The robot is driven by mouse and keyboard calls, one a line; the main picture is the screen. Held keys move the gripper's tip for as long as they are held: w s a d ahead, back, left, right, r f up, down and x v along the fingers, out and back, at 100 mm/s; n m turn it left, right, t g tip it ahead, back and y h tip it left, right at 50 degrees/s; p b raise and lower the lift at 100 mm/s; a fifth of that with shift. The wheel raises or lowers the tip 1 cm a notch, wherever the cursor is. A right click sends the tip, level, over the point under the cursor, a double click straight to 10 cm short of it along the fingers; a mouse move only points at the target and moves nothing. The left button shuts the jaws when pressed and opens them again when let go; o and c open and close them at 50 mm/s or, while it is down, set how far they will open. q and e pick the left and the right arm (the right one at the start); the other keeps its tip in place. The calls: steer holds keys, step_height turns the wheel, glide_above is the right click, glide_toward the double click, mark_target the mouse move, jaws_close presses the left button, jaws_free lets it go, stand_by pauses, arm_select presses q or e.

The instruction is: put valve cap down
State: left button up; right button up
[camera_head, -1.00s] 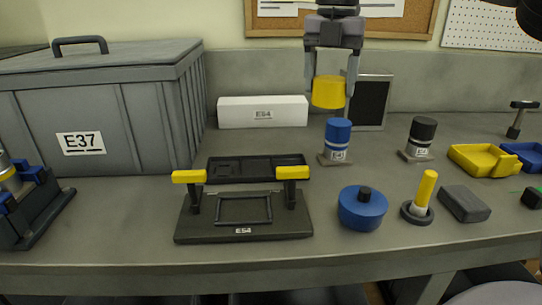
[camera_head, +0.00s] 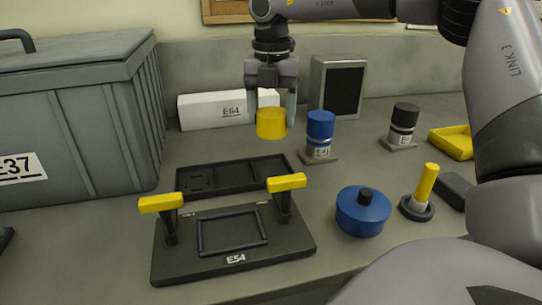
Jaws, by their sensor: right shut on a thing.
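My right gripper (camera_head: 271,105) comes down from above and is shut on a yellow cylindrical valve cap (camera_head: 271,124). The cap is upright and held in the air, just left of the blue-topped cylinder (camera_head: 320,130) in the picture. Below and in front of it is a black fixture (camera_head: 185,262) labelled E54, with a square frame and two yellow-topped clamps (camera_head: 160,203). Behind the fixture lies a black tray (camera_head: 215,187) with recesses. My left gripper is not in view.
A grey crate (camera_head: 80,130) labelled E37 stands at the left. A white box (camera_head: 200,110) and a dark-screened box (camera_head: 341,92) stand behind. A blue round pot (camera_head: 362,215), a yellow-handled tool (camera_head: 424,185) and a black-topped cylinder (camera_head: 404,118) stand at right. Bare table lies between fixture and pot.

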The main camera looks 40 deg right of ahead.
step_height(320, 180, down, 10)
steer(key=shift+r, duration=0.1)
steer(key=o, duration=1)
steer(key=shift+c, duration=0.2)
step_height(320, 180, up, 12)
steer(key=shift+r, duration=0.15)
stand_by(0.6)
